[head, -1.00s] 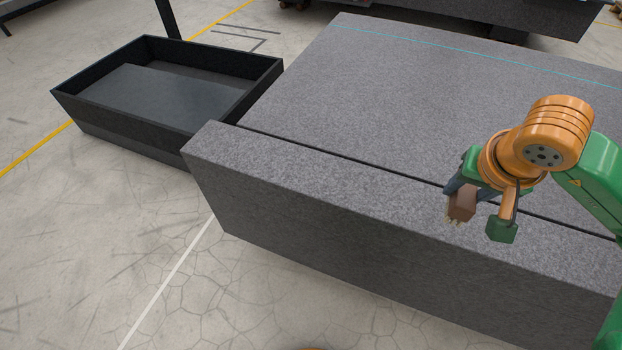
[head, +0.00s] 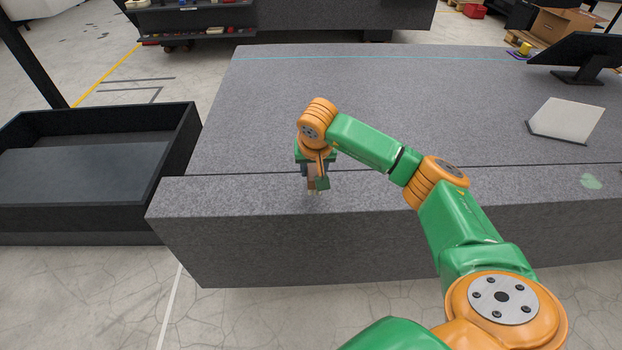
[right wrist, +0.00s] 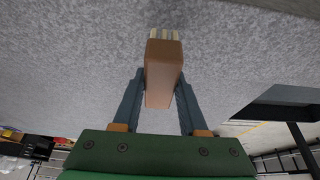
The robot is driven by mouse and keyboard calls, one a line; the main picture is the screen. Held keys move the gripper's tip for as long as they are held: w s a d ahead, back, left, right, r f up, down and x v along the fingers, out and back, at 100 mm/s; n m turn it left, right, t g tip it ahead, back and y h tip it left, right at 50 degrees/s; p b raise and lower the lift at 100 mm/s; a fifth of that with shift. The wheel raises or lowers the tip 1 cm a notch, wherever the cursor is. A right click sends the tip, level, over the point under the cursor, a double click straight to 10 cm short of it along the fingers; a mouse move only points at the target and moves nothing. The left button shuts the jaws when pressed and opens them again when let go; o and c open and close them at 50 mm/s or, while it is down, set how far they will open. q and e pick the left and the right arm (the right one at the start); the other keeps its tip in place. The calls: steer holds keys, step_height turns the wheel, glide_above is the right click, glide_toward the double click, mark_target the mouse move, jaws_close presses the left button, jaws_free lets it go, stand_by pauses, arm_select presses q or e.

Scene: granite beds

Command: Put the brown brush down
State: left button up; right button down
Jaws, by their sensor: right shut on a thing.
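The brown brush (right wrist: 163,78) is held between the two dark fingers of my right gripper (right wrist: 160,98) in the right wrist view. Its pale bristles point away from my palm. In the head view my right gripper (head: 314,172) is over the front strip of the granite bed (head: 240,195), near the groove. Only a small part of the brush (head: 311,185) shows there, bristles downward. I cannot tell whether the bristles touch the granite. My left gripper is not in view.
A black open-topped bin (head: 95,187) stands left of the bed. On the bed's right are a pale tilted block (head: 565,120), a black monitor-like panel (head: 580,52) and a pale green patch (head: 591,181). The bed top left of my gripper is clear.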

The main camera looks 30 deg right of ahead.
steer(key=shift+w+f, duration=0.2)
steer(key=shift+f, duration=0.9)
steer(key=shift+w+f, duration=0.15)
steer(key=shift+f, duration=0.95)
steer(key=shift+c, duration=2.2)
jaws_free()
steer(key=shift+r, duration=0.15)
steer(key=shift+r, duration=0.3)
steer(key=p+v, duration=0.1)
steer(key=v, duration=1)
steer(key=shift+s+r, duration=0.15)
steer(key=shift+r, duration=0.15)
